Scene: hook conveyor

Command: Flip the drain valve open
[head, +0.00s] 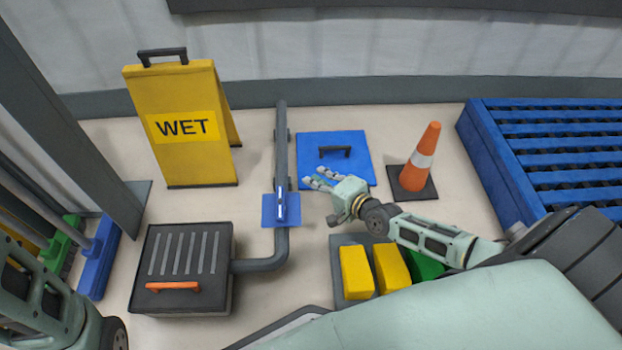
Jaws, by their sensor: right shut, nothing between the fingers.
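A gap shows between the fingers and the lever. The grey pipe (281,150) bends left below the valve to a dark slotted drain box (222,245) with an orange handle. My left gripper is out of view.
A yellow WET sign (175,155) stands at the left. A blue hatch (355,175) with a dark handle lies behind my right gripper. An orange cone (423,150) and blue slatted pallet (490,165) are at right. A tray with yellow blocks (356,272) is nearer.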

